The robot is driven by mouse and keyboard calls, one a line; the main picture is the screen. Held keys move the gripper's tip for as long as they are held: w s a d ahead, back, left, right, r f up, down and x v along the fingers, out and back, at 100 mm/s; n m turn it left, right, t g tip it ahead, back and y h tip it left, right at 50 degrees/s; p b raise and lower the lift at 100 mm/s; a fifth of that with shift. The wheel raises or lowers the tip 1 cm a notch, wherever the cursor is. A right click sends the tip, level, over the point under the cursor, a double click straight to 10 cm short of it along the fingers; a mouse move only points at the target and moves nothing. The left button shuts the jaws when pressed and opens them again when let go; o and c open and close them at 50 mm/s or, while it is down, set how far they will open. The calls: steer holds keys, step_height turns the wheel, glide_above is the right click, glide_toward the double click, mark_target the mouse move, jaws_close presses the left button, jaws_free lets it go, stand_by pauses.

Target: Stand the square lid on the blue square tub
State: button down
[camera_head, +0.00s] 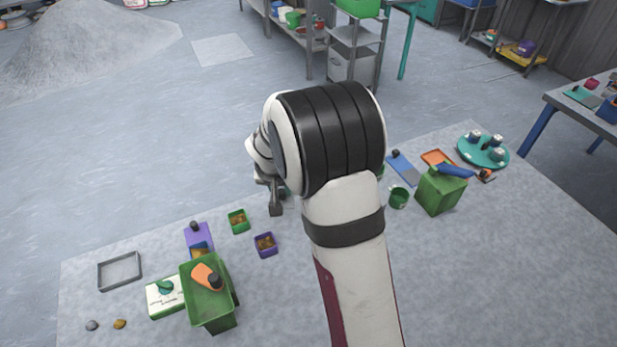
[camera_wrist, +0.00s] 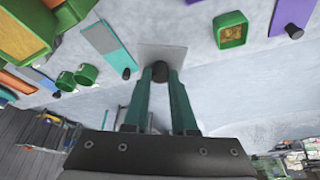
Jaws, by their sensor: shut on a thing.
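A pale grey square lid (camera_wrist: 162,52) with a dark round knob shows at the fingertips in the wrist view. My gripper (camera_wrist: 160,74) is shut on the knob, one green finger on either side. In the head view my gripper (camera_head: 276,198) is beside the arm, over the mat's far edge; the lid cannot be made out there. I cannot pick out a blue square tub in either view; my arm hides part of the mat. A green square tub (camera_head: 238,220) and a purple square tub (camera_head: 265,245), both with brownish contents, stand close to the gripper.
A tall green bin (camera_head: 208,300) with an orange piece on it stands at front left. Another green bin (camera_head: 440,192) stands at right, near a teal round tray (camera_head: 483,152). A grey empty tray (camera_head: 119,271) lies at left. The mat between is partly clear.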

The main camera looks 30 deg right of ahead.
steer(key=s+a+r+n+g+y, duration=0.15)
steer(key=a+n+g+y, duration=0.4)
steer(key=a+n, duration=1.65)
steer(key=shift+n+t+y, duration=0.45)
steer(key=shift+n+t, duration=0.25)
steer(key=shift+t, duration=0.05)
steer(key=shift+w+d+f, duration=0.1)
steer(key=shift+d+f, duration=0.15)
steer(key=shift+f, duration=1.25)
steer(key=shift+d+f, duration=0.2)
steer(key=shift+f, duration=1.3)
steer(key=shift+f, duration=0.4)
steer(key=shift+c, duration=1.2)
jaws_free()
step_height(320, 180, up, 7)
